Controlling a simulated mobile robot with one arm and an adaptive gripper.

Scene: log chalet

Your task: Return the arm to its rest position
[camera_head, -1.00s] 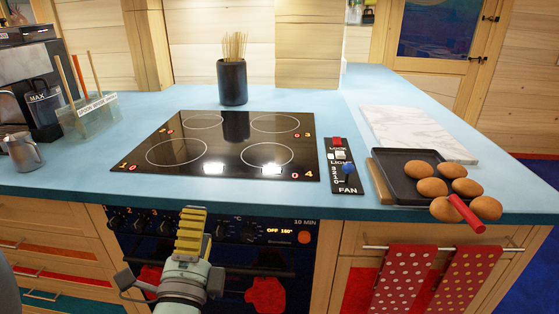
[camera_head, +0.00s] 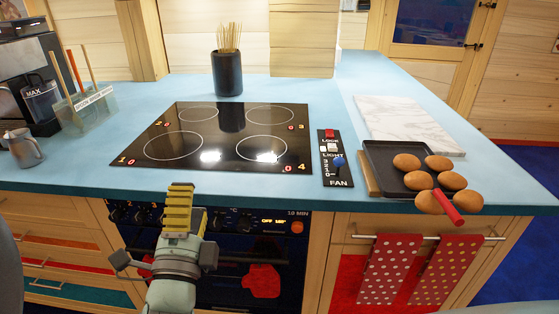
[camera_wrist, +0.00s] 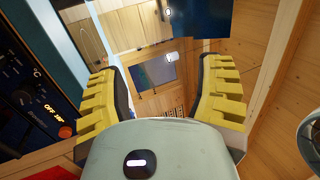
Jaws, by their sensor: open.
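My gripper (camera_head: 179,207) is in front of the oven, below the counter's front edge, with its yellow fingers pointing up in the head view. In the wrist view my gripper (camera_wrist: 160,95) is open, its two yellow fingers wide apart with nothing between them. The oven's control panel (camera_wrist: 35,100) shows at the left of that view. My arm's lower part runs out of the head view at the bottom.
The blue counter (camera_head: 90,185) carries a black hob (camera_head: 215,150), a dark pot of sticks (camera_head: 228,75) and a black tray (camera_head: 385,160) with several brown round items. A red handle (camera_head: 448,207) juts past the front edge. Dotted towels (camera_head: 390,270) hang on a rail at right.

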